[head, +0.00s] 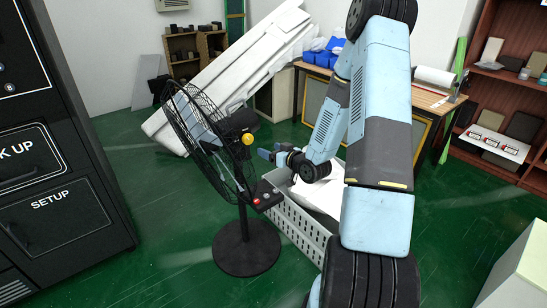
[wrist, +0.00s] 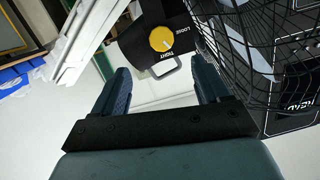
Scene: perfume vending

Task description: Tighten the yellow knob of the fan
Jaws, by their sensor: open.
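The black fan (head: 215,135) stands on a round black base at the middle left of the head view. Its yellow knob (head: 248,139) sits on the right side of the dark motor housing. In the wrist view, the round yellow knob (wrist: 163,39) shows ahead of the fingers, with "LOOSE" and "TIGHT" lettering beside it. My gripper (head: 268,154) is to the right of the knob and a little lower, apart from it. In the wrist view, my gripper (wrist: 162,88) is open, with nothing between its two fingers. The fan's wire cage (wrist: 265,50) is on the right there.
A grey perforated crate (head: 290,222) with white material in it stands right of the fan base. A black control box (head: 263,197) with a red button is on the fan pole. A dark cabinet (head: 60,140) stands at left. A large white panel (head: 235,75) leans behind the fan.

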